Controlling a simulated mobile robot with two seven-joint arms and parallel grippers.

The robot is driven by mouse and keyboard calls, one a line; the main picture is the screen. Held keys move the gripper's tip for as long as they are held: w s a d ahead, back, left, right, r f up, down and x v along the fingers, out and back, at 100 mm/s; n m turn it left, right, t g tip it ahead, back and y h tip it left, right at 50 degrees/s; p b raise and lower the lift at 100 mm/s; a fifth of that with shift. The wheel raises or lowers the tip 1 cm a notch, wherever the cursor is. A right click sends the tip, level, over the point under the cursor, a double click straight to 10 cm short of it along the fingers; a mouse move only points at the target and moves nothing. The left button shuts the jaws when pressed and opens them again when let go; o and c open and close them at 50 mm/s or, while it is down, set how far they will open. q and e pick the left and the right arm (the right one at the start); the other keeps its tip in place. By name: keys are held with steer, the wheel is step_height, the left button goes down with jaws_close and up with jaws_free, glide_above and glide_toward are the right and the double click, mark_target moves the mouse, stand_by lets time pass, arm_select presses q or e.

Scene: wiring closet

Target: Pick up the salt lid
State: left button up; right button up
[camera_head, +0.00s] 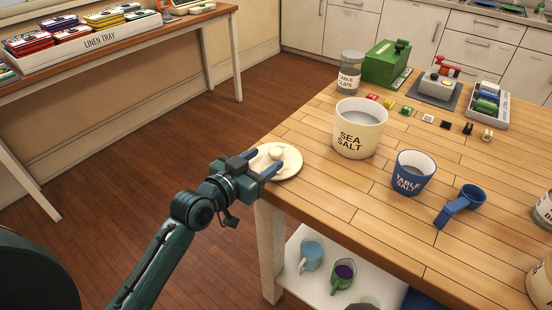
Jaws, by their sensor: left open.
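A round cream salt lid (287,169) with a small knob (277,153) lies flat at the near left corner of the wooden table. My left gripper (265,160) reaches in from the left at the table edge. Its blue-tipped fingers are open and point toward the knob, over the lid's left part. I cannot tell whether they touch the lid. The cream sea salt crock (360,130) stands open to the right of the lid, with pale contents. A smaller blue table salt pot (412,174) stands open further right. My right gripper is not in view.
A blue scoop (461,204) lies right of the pots on the wooden table (350,205). Behind are a table clips jar (349,74), a green box (387,63) and several small coloured pieces. Mugs stand on the shelf below. A linen tray (100,40) is at upper left.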

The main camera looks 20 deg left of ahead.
mark_target(272, 154)
arm_select(q)
steer(key=x, duration=0.5)
steer(key=shift+w+d, duration=0.1)
steer(key=shift+w, duration=0.3)
jaws_close()
